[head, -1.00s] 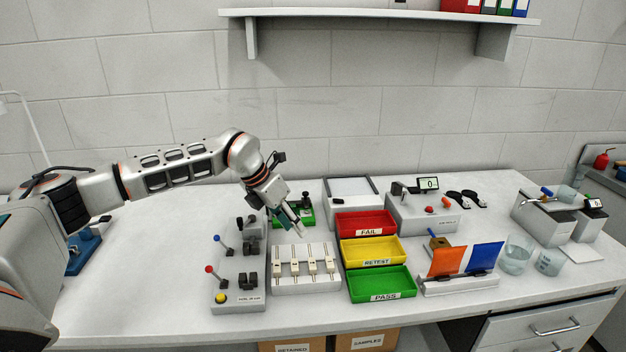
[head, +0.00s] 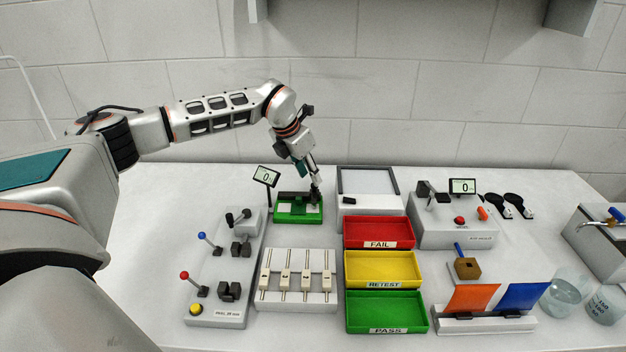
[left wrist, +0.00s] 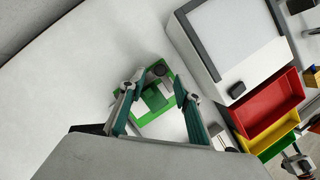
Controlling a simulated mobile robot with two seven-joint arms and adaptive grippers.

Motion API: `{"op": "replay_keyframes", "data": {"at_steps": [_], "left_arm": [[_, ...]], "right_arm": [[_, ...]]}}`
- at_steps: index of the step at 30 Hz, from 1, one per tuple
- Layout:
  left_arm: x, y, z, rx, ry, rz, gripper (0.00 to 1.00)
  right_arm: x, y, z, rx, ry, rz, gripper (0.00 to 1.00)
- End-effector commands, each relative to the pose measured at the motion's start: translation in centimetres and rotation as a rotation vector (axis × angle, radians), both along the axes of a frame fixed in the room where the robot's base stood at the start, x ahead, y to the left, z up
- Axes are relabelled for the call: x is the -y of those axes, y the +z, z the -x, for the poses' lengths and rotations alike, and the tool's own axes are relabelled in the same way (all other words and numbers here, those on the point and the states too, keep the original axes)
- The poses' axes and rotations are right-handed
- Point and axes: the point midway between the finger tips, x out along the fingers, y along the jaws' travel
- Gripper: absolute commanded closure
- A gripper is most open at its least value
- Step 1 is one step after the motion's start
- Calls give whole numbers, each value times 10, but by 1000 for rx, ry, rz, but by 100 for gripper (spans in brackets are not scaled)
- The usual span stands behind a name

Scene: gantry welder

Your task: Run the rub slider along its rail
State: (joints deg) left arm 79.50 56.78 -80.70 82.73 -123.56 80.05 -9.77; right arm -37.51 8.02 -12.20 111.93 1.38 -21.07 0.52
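A small green-based unit (head: 288,218) stands at the back of the bench, with a small display (head: 266,176) beside it. A dark upright piece, which looks like the rub slider (head: 315,194), stands at its right end. My left gripper (head: 314,180) points down over the right end of the unit. Its fingers (left wrist: 158,84) are spread on either side, with no clear contact visible. My right gripper is out of view.
A white lightbox-like case (head: 368,203) and the red FAIL tray (head: 378,232) stand close on the right. A panel with levers (head: 222,285) and a block with several white sliders (head: 297,300) lie in front.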

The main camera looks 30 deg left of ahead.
Motion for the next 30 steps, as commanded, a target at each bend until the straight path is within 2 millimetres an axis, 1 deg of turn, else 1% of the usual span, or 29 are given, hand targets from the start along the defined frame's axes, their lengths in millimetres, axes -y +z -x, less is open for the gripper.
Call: {"op": "replay_keyframes", "data": {"at_steps": [1, 3, 7, 11, 17, 18, 20, 21, 22, 27, 30], "left_arm": [[2, -8, -2, -2, 0, 0, 67], [2, -16, -6, -2, 1, 1, 67], [3, -27, -11, 0, 0, 1, 67], [3, -31, -12, 0, 0, 1, 67], [3, -32, -13, 1, 0, 1, 67], [3, -31, -13, 1, 0, 1, 70], [3, -31, -13, 1, 0, 1, 85], [3, -31, -13, 1, 0, 1, 96], [3, -31, -13, 1, 0, 1, 100], [2, -31, -12, 1, 0, 0, 100], [-5, -30, -8, 0, 2, 1, 100]], "right_arm": [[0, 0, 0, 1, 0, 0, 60], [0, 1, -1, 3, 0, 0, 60], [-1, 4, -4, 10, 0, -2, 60], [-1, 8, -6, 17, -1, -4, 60], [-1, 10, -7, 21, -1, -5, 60], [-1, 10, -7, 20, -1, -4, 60], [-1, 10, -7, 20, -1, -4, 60], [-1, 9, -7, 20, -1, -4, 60], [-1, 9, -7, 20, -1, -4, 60], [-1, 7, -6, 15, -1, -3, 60], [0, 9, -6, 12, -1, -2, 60]]}}
